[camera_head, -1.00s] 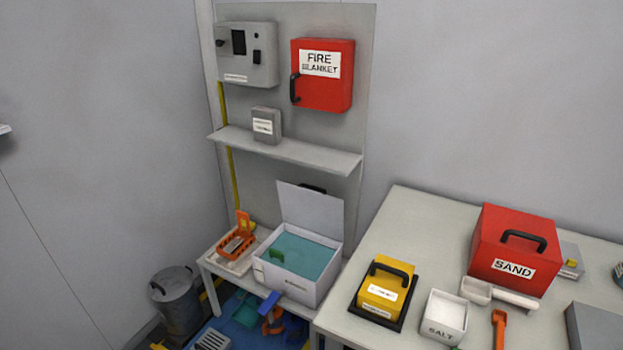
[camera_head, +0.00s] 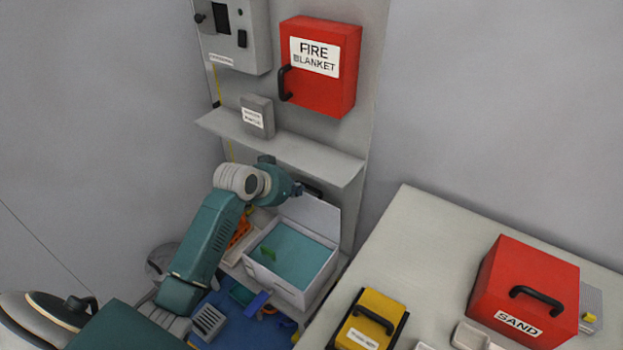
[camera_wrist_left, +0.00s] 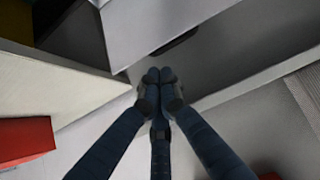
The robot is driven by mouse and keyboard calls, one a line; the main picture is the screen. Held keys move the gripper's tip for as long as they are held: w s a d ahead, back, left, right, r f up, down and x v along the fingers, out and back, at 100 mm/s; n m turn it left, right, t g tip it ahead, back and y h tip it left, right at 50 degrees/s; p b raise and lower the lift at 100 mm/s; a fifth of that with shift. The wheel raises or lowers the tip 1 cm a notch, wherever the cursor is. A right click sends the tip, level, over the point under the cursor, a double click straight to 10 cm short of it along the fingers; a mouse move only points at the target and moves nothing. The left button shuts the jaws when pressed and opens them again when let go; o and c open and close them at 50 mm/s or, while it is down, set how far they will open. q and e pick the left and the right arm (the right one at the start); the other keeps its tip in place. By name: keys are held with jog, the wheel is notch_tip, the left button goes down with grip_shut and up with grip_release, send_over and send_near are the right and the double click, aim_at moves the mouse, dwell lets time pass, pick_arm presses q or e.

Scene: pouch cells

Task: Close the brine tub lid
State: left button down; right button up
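The brine tub (camera_head: 277,283) is a white box holding teal liquid with a small green item in it. Its white lid (camera_head: 309,214) stands raised at the back edge, so the tub is open. A black handle (camera_head: 313,188) shows at the lid's top. My left gripper (camera_head: 298,190) is beside the lid's upper left, near the handle; contact cannot be told from the head view. In the left wrist view its fingertips (camera_wrist_left: 158,76) are together, with a dark handle (camera_wrist_left: 174,40) on a pale panel just beyond them. My right gripper is not in view.
A grey shelf (camera_head: 290,150) with a small grey box juts out above the lid. A red fire blanket box (camera_head: 320,88) hangs above. An orange rack (camera_head: 238,235) is partly hidden behind my left arm. The table at right holds a yellow case (camera_head: 366,322) and red sand box (camera_head: 522,282).

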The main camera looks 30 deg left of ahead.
pick_arm(q)
jog(key=p, duration=0.1)
send_near(316, 191)
jog(key=x, duration=0.5)
jog(key=shift+d+r, duration=0.1)
jog(key=shift+r, duration=0.05)
jog(key=shift+w+f, duration=0.25)
jog(key=shift+f, duration=0.1)
